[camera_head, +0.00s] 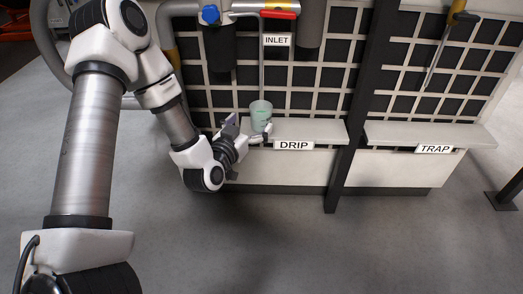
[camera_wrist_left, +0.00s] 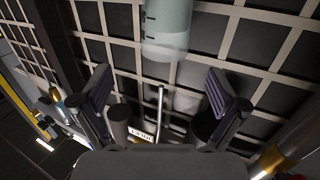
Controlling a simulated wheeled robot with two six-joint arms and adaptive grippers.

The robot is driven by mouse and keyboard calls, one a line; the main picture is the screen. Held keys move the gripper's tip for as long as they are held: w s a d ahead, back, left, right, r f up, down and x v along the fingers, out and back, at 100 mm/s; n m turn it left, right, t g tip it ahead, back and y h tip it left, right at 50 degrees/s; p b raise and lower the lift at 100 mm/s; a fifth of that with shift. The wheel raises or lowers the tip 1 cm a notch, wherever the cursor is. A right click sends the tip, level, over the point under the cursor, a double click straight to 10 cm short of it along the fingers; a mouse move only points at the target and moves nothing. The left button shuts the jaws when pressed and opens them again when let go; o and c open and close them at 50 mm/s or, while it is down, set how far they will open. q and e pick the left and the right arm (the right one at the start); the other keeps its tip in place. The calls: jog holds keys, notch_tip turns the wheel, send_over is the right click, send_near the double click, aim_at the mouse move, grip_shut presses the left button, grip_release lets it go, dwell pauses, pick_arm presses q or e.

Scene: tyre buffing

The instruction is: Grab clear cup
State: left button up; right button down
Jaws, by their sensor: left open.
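The clear, pale green cup (camera_head: 261,112) stands upright at the left end of the DRIP shelf (camera_head: 315,128), in front of the grid panel. My left gripper (camera_head: 250,131) is open and empty, just left of and close to the cup in the head view. One finger overlaps the area by the cup's base, so its exact contact with the shelf is partly hidden. In the left wrist view the cup (camera_wrist_left: 167,28) shows at the top, between the lines of the two spread fingers (camera_wrist_left: 160,90) and apart from them. My right gripper is not in view.
A thin pipe with an INLET sign (camera_head: 277,40) hangs above the cup, under a red-handled valve (camera_head: 278,14). A dark post (camera_head: 359,95) divides the DRIP shelf from the TRAP shelf (camera_head: 420,134). The DRIP shelf right of the cup is clear.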

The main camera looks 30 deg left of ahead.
aim_at(265, 102)
pick_arm(q)
jog(key=shift+w+a+t+b, duration=0.15)
jog(key=shift+w+a+b, duration=0.15)
jog(key=shift+w, duration=0.3)
jog(key=shift+w+a+t+b, duration=0.15)
jog(key=shift+w+a+b, duration=0.1)
jog(key=shift+w, duration=0.3)
jog(key=w+b, duration=0.2)
jog(key=w, duration=0.1)
jog(key=w+b, duration=0.1)
jog(key=w, duration=0.1)
jog(key=shift+a+f, duration=0.2)
jog(key=shift+a, duration=0.05)
jog(key=shift+w+r, duration=0.15)
jog(key=shift+w, duration=0.1)
jog(key=shift+c, duration=0.3)
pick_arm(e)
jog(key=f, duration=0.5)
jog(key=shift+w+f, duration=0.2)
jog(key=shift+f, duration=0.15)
pick_arm(q)
jog(key=c, duration=1.2)
